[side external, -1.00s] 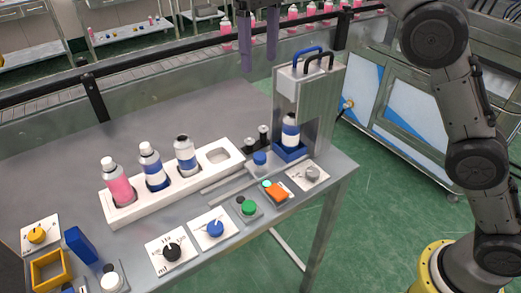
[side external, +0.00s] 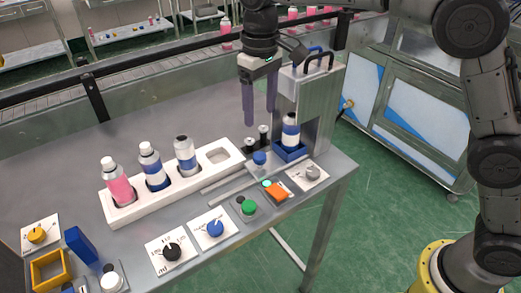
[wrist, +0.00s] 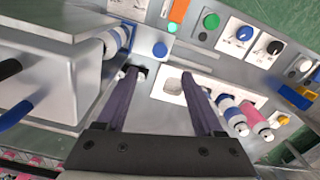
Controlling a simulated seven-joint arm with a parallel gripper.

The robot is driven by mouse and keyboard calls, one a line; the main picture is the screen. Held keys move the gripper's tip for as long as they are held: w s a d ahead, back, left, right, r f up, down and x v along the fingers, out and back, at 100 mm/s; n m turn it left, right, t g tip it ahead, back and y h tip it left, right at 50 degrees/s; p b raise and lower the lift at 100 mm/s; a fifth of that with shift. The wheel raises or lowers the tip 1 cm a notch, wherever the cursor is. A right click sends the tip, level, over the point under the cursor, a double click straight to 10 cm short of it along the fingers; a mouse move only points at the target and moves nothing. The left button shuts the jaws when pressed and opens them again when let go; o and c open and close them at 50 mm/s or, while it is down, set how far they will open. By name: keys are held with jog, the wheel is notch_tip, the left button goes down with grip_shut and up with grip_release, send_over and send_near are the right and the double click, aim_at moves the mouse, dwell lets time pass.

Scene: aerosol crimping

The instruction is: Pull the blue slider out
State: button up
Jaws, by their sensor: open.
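A blue tray (side external: 291,150) sits in the base of the grey crimping machine, with a white and blue can (side external: 290,130) upright in it. A round blue knob (side external: 260,158) stands just left of the tray, by a metal rail; which of the two is the slider is unclear. The knob also shows in the wrist view (wrist: 160,49). My gripper (side external: 259,116) is open and empty, pointing down above and behind the knob, apart from it. In the wrist view its purple fingers (wrist: 158,80) are spread wide, with nothing between them.
The machine (side external: 317,105) rises close right of my gripper, with blue and black handles on top. A white rack (side external: 168,190) holds three bottles, with one empty slot. Dials and buttons line the front edge.

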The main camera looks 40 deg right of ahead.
aim_at(260, 156)
notch_tip(260, 156, down, 12)
jog(key=shift+f, duration=0.15)
dwell(0.3)
grip_shut()
dwell(1.4)
